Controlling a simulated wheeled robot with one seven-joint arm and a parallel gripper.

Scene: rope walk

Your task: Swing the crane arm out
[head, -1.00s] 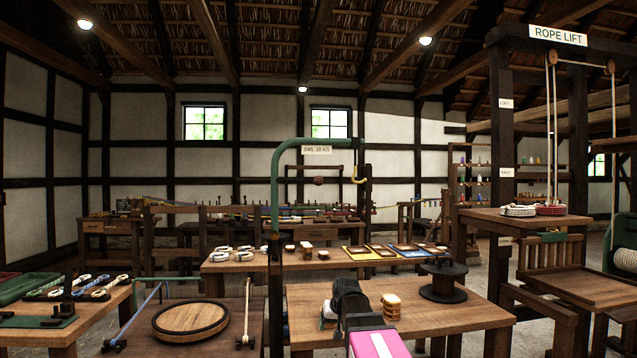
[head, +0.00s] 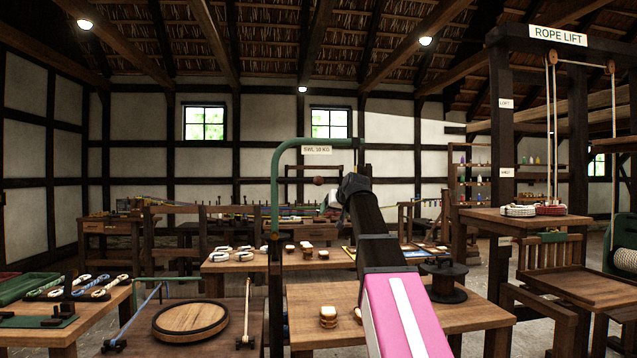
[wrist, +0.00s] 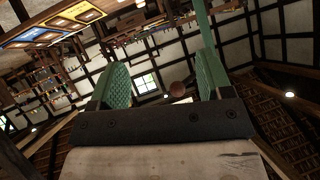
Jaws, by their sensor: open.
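The crane arm (head: 310,142) is a green bent pipe on an upright green post (head: 275,200), with a "SWL 10 KG" plate (head: 317,150) on its level top part. A round red-brown ball (head: 319,181) shows below the plate; what holds it is unclear. My gripper (head: 334,197) is raised to the right of the ball, below the pipe's right end. In the wrist view the open, empty gripper (wrist: 160,82) has two green pads apart, with the ball (wrist: 178,89) in line between them, farther off. The yellow hook end is hidden behind my gripper.
A low table at left carries a round wooden disc (head: 190,319). The rope lift frame (head: 499,150) stands at right.

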